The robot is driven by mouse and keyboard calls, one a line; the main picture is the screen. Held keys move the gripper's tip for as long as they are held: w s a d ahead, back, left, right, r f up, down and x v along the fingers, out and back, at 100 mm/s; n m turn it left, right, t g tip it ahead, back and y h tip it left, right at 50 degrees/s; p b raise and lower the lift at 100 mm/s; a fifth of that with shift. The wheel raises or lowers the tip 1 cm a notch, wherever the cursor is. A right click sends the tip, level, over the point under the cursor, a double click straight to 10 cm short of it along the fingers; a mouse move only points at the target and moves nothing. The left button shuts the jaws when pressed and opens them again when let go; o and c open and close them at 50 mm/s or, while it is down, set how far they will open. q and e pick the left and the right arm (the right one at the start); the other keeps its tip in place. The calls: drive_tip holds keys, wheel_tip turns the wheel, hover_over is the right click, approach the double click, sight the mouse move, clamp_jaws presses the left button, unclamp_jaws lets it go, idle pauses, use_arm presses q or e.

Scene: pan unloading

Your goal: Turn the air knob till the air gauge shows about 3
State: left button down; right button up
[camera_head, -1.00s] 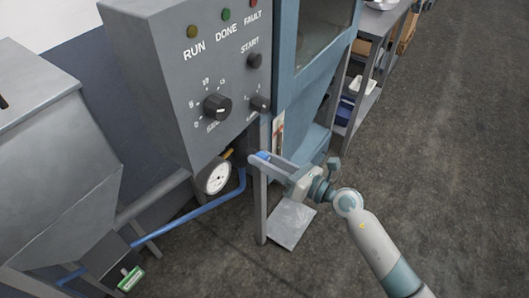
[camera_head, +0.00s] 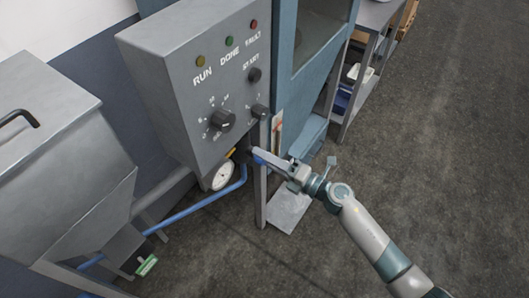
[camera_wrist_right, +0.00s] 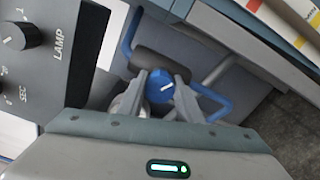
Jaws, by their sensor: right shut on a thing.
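The blue air knob (camera_wrist_right: 160,87) with a white mark sits between the fingers of my right gripper (camera_wrist_right: 161,82) in the right wrist view. The gripper is shut on it. In the head view the right gripper (camera_head: 258,156) reaches in from the right under the control box, and its fingers largely hide the knob. The round white air gauge (camera_head: 223,176) hangs just left of the knob under the box. Its needle is too small to read. In the wrist view the gauge is mostly hidden behind a finger. My left gripper is not in view.
The grey control box (camera_head: 165,75) with lamps and dials stands right above the gripper. A blue pipe (camera_head: 205,206) runs from below the knob to the lower left. A grey post (camera_head: 262,200) stands close by the fingers. Open floor lies to the right.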

drive_tip(key=shift+m+p, duration=0.35)
drive_tip(key=shift+m, duration=0.25)
drive_tip(key=o, duration=1)
drive_tip(key=shift+o, duration=0.2)
drive_tip(key=shift+d, duration=0.1)
drive_tip(key=b+v, duration=0.5)
drive_tip(key=v, duration=1.2)
drive_tip(key=shift+b, duration=0.35)
